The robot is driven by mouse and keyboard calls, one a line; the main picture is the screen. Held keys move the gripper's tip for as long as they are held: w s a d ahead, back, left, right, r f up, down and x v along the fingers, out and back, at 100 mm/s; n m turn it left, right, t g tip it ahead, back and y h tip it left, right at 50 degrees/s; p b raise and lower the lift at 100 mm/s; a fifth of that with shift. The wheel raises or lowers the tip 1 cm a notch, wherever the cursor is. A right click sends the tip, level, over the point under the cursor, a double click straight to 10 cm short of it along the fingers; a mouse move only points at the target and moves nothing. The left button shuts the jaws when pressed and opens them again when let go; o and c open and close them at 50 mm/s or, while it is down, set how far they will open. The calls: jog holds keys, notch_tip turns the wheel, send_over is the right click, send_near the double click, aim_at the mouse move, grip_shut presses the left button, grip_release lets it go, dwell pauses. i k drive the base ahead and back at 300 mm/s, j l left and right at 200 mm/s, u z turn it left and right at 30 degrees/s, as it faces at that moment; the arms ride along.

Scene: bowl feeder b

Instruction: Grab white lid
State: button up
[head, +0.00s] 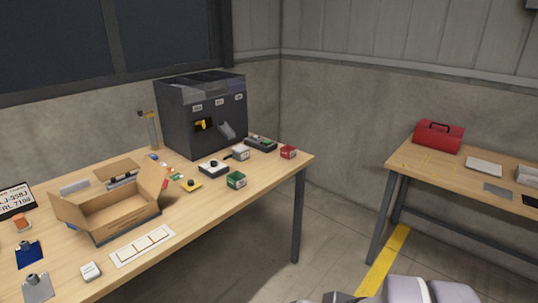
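A white square piece with a black knob on top (213,168) lies on the left wooden table, in front of the dark dispenser. It looks like the white lid, though at this size I cannot be sure. It lies between a yellow plate with a dark knob (190,185) and a small white-grey box (240,153). A green box (236,180) sits just in front and to the right of it. Pale parts of my own arm show at the bottom right, beyond the table's edge. My gripper's fingers are not in view.
The dark dispenser (200,118) stands at the table's back. An open cardboard box (112,212) and a white strip tray (142,245) are to the left. A red box (288,152) sits near the right corner. Another table with a red toolbox (438,137) stands right.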

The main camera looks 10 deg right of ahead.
aim_at(240, 148)
jog(key=i+l+u, duration=0.45)
jog(key=i, duration=0.25)
jog(key=i+l+u, duration=0.45)
jog(key=l, duration=0.25)
jog(key=i+l+u, duration=0.45)
jog(key=l, duration=0.45)
jog(key=i+l+u, duration=0.25)
jog(key=l, duration=0.2)
jog(key=i+l+u, duration=0.2)
jog(key=l, duration=0.35)
